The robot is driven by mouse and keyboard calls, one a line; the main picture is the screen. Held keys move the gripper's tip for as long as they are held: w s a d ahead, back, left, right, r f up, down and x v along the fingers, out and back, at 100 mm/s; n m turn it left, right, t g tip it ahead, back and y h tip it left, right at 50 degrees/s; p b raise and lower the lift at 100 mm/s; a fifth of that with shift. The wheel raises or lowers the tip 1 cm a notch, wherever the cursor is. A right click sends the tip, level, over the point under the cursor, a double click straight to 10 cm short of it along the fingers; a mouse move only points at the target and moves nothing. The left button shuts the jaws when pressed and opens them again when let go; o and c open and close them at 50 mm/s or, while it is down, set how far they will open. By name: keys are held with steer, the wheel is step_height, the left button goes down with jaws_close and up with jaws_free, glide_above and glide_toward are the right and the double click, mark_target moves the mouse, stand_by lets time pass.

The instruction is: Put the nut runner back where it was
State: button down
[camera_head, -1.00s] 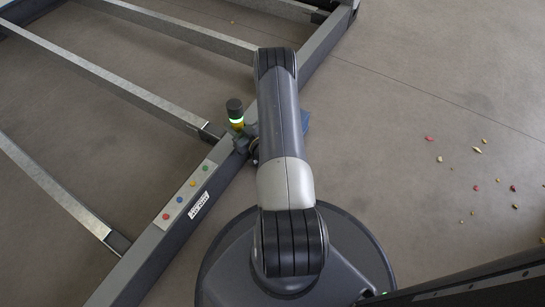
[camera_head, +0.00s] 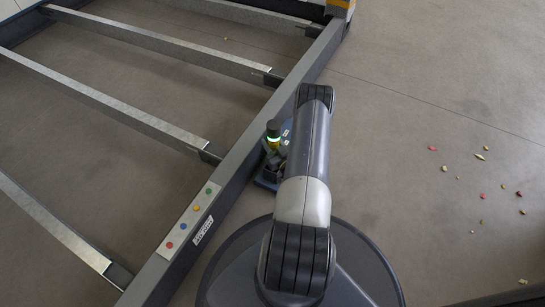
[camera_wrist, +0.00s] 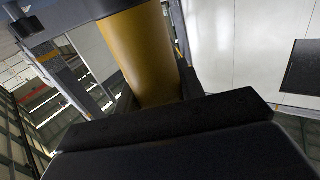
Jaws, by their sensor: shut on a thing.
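The nut runner (camera_head: 273,142) shows in the head view just left of my arm, with a dark cap, a glowing green ring and a yellow body. Its yellow cylinder (camera_wrist: 142,55) fills the upper middle of the wrist view. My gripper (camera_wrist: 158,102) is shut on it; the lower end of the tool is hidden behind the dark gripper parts. In the head view my gripper (camera_head: 272,162) is partly hidden by the arm.
The grey long rail (camera_head: 228,170) of the container frame runs diagonally left of my arm, with metal crossbars (camera_head: 110,102) going left. A panel with coloured buttons (camera_head: 188,221) sits on the rail. Small coloured bits (camera_head: 481,195) lie on the floor at right, which is otherwise clear.

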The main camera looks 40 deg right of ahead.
step_height(320, 180, down, 6)
steer(key=shift+r+b, duration=0.2)
steer(key=shift+b, duration=0.95)
steer(key=c, duration=0.9)
jaws_free()
steer(key=shift+f, duration=0.15)
